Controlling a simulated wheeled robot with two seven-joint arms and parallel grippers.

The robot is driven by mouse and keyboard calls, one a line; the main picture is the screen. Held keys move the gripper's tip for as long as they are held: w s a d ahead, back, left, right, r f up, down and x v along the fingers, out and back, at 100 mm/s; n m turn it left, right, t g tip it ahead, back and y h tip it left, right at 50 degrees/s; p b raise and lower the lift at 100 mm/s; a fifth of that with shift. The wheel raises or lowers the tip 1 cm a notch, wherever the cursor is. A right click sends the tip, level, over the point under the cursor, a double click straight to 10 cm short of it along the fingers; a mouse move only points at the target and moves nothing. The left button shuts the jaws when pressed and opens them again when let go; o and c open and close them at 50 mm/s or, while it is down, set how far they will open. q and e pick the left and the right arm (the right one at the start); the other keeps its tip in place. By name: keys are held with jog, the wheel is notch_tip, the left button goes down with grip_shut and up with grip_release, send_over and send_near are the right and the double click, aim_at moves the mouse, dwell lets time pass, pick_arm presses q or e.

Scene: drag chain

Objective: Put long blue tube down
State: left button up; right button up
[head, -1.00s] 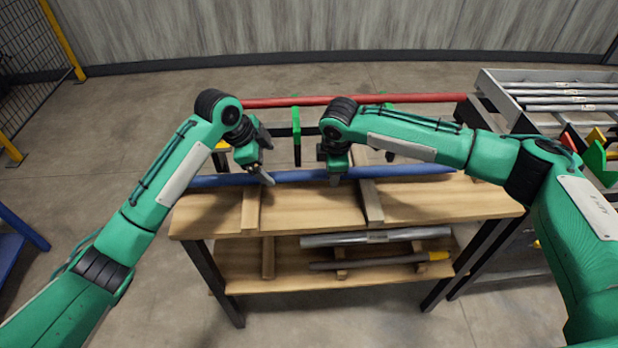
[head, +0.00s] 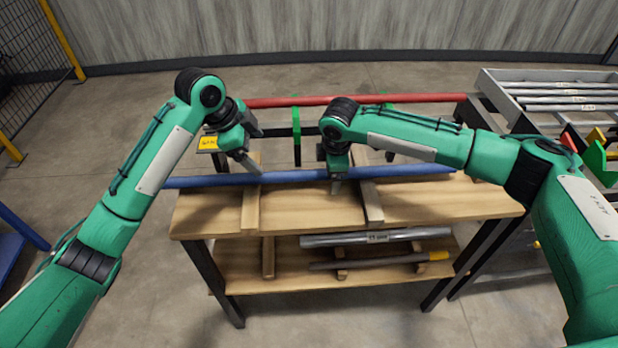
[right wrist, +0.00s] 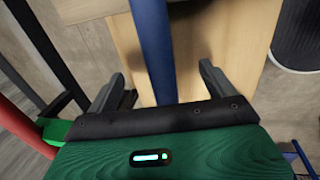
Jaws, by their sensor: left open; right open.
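The long blue tube (head: 290,177) lies along the back of the wooden table, across two wooden cross pieces, its left end reaching past the table's left edge. My left gripper (head: 248,160) is open near the left cross piece, at or just above the tube; I cannot tell if it touches. My right gripper (head: 338,178) is open at the tube's middle. In the right wrist view the blue tube (right wrist: 154,50) runs between the two spread fingers of my right gripper (right wrist: 162,88), with a gap on each side.
The wooden table (head: 300,213) has a lower shelf with a grey tube (head: 375,238) and a darker tube (head: 370,261). A red tube (head: 290,101) lies on a rack behind. A metal tray (head: 550,85) with tubes stands at the right. The front tabletop is clear.

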jog(key=shift+r, duration=0.1)
notch_tip(320, 180, up, 12)
jog(key=s, duration=0.2)
jog(key=shift+s+f, duration=0.2)
dwell(0.5)
